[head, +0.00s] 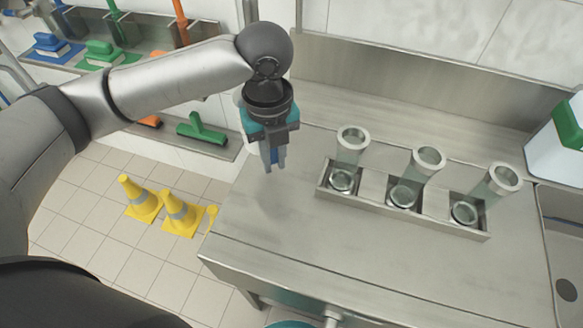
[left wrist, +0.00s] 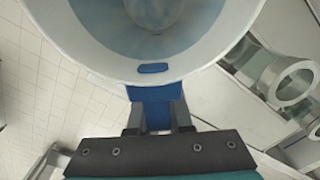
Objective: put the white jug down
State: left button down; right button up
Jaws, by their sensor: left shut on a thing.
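The white jug (left wrist: 218,77) fills the top of the left wrist view. I look into its round mouth, and its inside looks bluish. My left gripper (left wrist: 157,114) is shut on the jug's blue handle (left wrist: 153,94), with one finger on each side. In the head view my left gripper (head: 273,163) points down over the left end of the steel counter (head: 290,230). The jug's body does not show clearly there, so I cannot tell whether it touches the counter. My right gripper is not in view.
A metal rack (head: 345,201) with several glass vessels stands right of the gripper. A sink (head: 565,240) and a white-green container (head: 560,140) are at the far right. Yellow cones (head: 140,199) stand on the floor at left. The counter's front left is clear.

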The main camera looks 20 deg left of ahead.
pick_arm(q)
jog(key=m, duration=0.4)
jog(key=shift+d+f+p, duration=0.15)
jog(key=shift+p, duration=0.2)
jog(key=m, duration=0.3)
jog(key=shift+f, duration=0.25)
notch_tip(320, 180, down, 10)
jog(key=shift+b, duration=0.6)
jog(key=c, duration=0.8)
grip_release()
jog(key=shift+f, duration=0.15)
jog(key=shift+c, duration=0.2)
notch_tip(320, 180, up, 12)
jog(key=shift+r+p, duration=0.2)
jog(key=shift+p, duration=0.8)
